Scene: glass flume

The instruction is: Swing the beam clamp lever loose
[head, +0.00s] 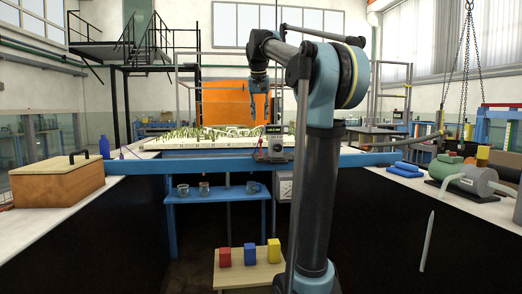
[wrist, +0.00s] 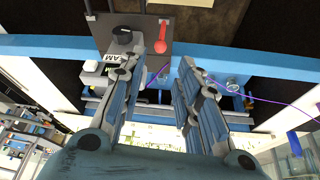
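The red lever (wrist: 160,42) shows in the wrist view, on a dark plate (wrist: 140,28) against the blue beam (wrist: 60,46). In the head view a small red part, probably this lever (head: 258,150), is beside a grey instrument (head: 275,143) at the beam (head: 150,166). My gripper (wrist: 157,66) is open, its two fingers spread wide with nothing between them. In the head view my gripper (head: 252,97) hangs above the beam, small and hard to make out.
A wooden box (head: 58,183) stands on the left counter. Grey machinery (head: 485,182) and a green object (head: 446,166) stand on the right counter. Red (head: 225,257), blue (head: 250,254) and yellow (head: 273,251) blocks sit on a low stand. A purple cable (wrist: 262,103) crosses the wrist view.

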